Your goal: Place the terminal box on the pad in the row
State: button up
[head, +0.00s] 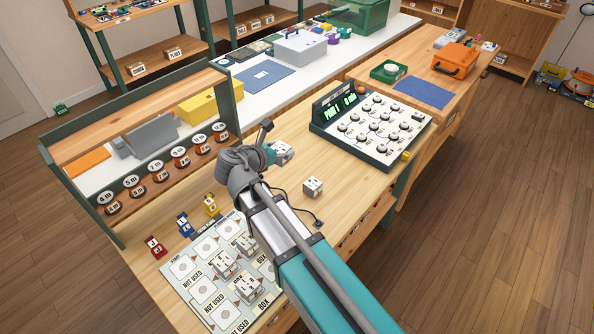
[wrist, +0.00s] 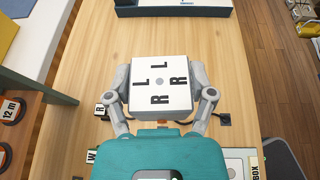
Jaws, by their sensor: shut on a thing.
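My gripper (head: 284,151) is raised over the wooden bench. It is shut on a white terminal box (wrist: 160,84), with a grey finger on each side. The box's top face carries black letters L and R and a small central dot. Another white box (head: 313,187) stands on the bench below and to the right of my gripper in the head view; I cannot make it out in the wrist view. The printed sheet with rows of pads (head: 183,267) lies at the front left. Several white boxes (head: 223,264) stand on it, and some pads are bare. My arm hides its right part.
A green-edged console (head: 372,128) with several round dials stands at the back right. Red (head: 154,246), blue (head: 186,225) and yellow (head: 211,205) blocks stand beside the sheet. A rack of length labels (head: 165,168) runs along the left. A black piece with a cord (head: 318,223) lies near the front edge.

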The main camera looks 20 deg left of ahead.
jog(key=w+d+f+b, duration=0.2)
jog(key=d, duration=0.3)
jog(key=w+d+f+h+b, duration=0.1)
jog(key=w+d+f+b, duration=0.1)
jog(key=d, duration=0.3)
jog(key=shift+w+d+f+m+b, duration=0.3)
jog(key=shift+f+m+b, duration=0.1)
jog(key=shift+f+b, duration=0.45)
jog(key=w+a+f+b, duration=0.9)
jog(key=shift+w+a, duration=0.15)
